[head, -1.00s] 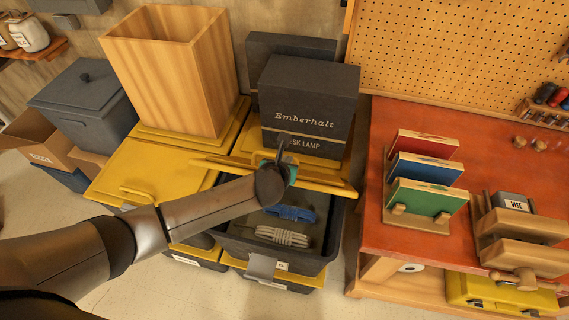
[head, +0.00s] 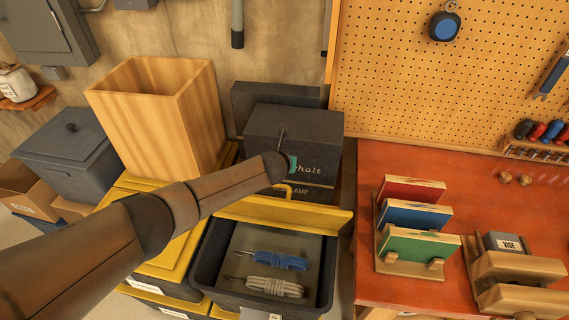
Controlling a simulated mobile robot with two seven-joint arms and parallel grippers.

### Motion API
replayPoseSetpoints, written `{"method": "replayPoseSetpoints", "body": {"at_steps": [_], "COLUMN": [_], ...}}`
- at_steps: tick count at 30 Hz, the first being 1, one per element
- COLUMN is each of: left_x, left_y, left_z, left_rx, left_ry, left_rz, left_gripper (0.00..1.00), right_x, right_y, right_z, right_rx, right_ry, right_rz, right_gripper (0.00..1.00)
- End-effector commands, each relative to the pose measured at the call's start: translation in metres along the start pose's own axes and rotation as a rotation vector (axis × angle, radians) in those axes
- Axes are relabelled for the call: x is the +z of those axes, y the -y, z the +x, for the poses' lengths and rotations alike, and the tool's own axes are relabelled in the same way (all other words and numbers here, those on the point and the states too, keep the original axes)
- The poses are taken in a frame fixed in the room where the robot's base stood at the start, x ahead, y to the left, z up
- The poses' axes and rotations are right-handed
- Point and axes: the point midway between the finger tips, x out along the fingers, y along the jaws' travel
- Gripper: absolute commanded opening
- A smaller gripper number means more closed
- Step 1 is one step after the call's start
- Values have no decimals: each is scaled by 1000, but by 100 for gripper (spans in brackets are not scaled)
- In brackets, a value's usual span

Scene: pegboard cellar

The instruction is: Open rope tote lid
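The rope tote (head: 213,245) is a dark grey bin at lower centre, with its top open to view. Inside lie a blue rope bundle (head: 279,261) and a pale grey rope bundle (head: 275,287). Its yellow lid (head: 300,215) is raised at the tote's back side, with a yellow loop handle (head: 300,192) near its upper edge. My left gripper (head: 286,155) is above the lid, in front of the dark lamp box. The wrist hides most of its fingers, so I cannot tell whether it is open or touching anything. My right gripper is not in view.
A tall wooden bin (head: 150,130) and other yellow-lidded totes are on the left. A red-topped bench (head: 400,165) with coloured boards and a vise stands close on the right.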

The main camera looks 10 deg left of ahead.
Motion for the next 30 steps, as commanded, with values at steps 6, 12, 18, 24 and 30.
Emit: {"method": "replayPoseSetpoints", "body": {"at_steps": [6,12,18,24,30], "left_x": [0,0,0,-1,-1], "left_y": [0,0,0,0,0], "left_z": [0,0,0,0,0], "left_rx": [0,0,0,1,1], "left_ry": [0,0,0,0,0], "left_rz": [0,0,0,0,0], "left_gripper": [0,0,0,0,0], "right_x": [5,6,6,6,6], "right_y": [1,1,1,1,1], "right_z": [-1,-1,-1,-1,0], "right_rx": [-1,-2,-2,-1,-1], "right_ry": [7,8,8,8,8], "right_rz": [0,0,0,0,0], "right_gripper": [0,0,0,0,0]}}
